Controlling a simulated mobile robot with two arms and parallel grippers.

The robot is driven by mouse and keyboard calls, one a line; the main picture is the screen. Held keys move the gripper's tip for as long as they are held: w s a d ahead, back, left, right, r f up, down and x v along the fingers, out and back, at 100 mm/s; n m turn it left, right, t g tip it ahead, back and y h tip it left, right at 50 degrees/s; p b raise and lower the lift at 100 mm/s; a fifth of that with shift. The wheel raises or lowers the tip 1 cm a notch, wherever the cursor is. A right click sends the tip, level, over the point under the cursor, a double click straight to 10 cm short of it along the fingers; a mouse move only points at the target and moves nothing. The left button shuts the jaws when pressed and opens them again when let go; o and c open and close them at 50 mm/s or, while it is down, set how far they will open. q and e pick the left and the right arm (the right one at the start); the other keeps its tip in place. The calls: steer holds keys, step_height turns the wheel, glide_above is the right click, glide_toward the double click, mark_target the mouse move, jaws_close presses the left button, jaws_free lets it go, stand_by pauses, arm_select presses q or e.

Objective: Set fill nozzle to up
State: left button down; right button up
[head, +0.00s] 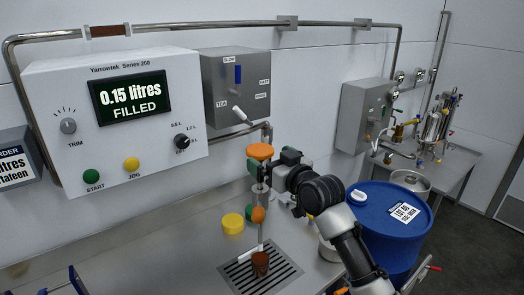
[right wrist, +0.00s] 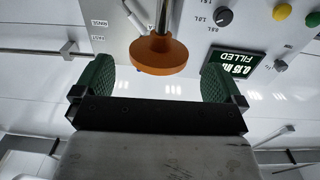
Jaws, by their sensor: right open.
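The fill nozzle shows in the head view as an upright metal stem with an orange disc-shaped knob (head: 260,151) on top and an orange ball (head: 258,214) lower down. Below it a brown cup (head: 260,263) stands on the drain grate. My right gripper (head: 271,164) is at the height of the knob, with its green fingers apart. In the right wrist view the orange knob (right wrist: 158,58) and its stem lie between the open fingers, with gaps on both sides. Blue and dark parts at the bottom left of the head view seem to be my left gripper, mostly cut off.
A white control panel (head: 115,115) reads 0.15 litres filled. A grey switch box (head: 235,88) with levers is on the wall behind the nozzle. Yellow (head: 233,223) and green round items stand on the counter. A blue drum (head: 395,225) is at the right.

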mark_target(262, 154)
steer(key=shift+p+x, duration=0.3)
steer(key=shift+x, duration=1.85)
steer(key=shift+d, duration=0.1)
steer(key=shift+c, duration=0.2)
steer(key=c, duration=1.2)
steer(key=shift+r+p, duration=4.95)
steer(key=shift+r, duration=4)
steer(key=shift+c, duration=0.2)
steer(key=o, duration=1)
steer(key=shift+o, duration=1.3)
steer(key=shift+f, duration=0.15)
